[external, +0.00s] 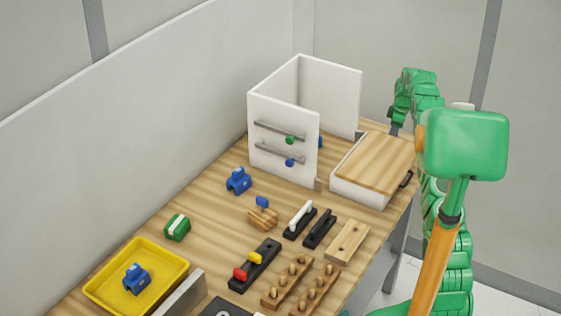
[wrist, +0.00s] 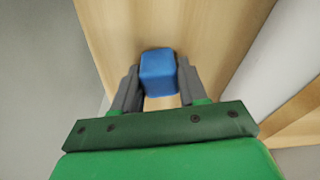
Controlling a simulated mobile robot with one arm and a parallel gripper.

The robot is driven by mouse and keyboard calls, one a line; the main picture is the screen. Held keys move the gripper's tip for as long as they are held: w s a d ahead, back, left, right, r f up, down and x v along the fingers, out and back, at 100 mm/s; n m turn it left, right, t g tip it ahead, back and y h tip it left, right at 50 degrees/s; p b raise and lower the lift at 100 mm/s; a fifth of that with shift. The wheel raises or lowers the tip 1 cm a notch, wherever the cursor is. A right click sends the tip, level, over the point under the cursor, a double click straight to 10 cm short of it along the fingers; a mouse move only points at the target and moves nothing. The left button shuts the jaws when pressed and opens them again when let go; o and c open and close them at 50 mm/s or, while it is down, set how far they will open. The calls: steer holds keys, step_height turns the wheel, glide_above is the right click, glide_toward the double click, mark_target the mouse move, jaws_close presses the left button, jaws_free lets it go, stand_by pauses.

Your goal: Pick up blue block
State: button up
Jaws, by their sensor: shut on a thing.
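The blue block (wrist: 158,72) sits between the two fingers of my gripper (wrist: 158,92) in the wrist view, with the wooden surface behind it. My gripper is shut on it. In the external view my gripper (external: 394,130) points down at the table's far right end, behind the wood-topped white box. I cannot make out the held block there, and its height above the table is unclear.
A white cabinet (external: 283,142) with handles and the wood-topped white box (external: 358,188) stand near my arm. Blue pieces (external: 238,181), a green block (external: 177,228), a yellow tray (external: 101,288) and several fixtures (external: 255,266) occupy the nearer table. A wall runs along the left.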

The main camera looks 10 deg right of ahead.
steer(key=shift+r, duration=1.65)
steer(key=shift+s+a+r, duration=0.5)
steer(key=shift+s+r, duration=1.1)
steer(key=shift+s, duration=0.7)
steer(key=shift+s+a+r, duration=0.5)
steer(key=shift+s+r, duration=1.15)
steer(key=shift+s, duration=0.6)
steer(key=shift+s+a+r, duration=0.5)
steer(key=shift+s+r, duration=1.1)
steer(key=shift+s, duration=0.7)
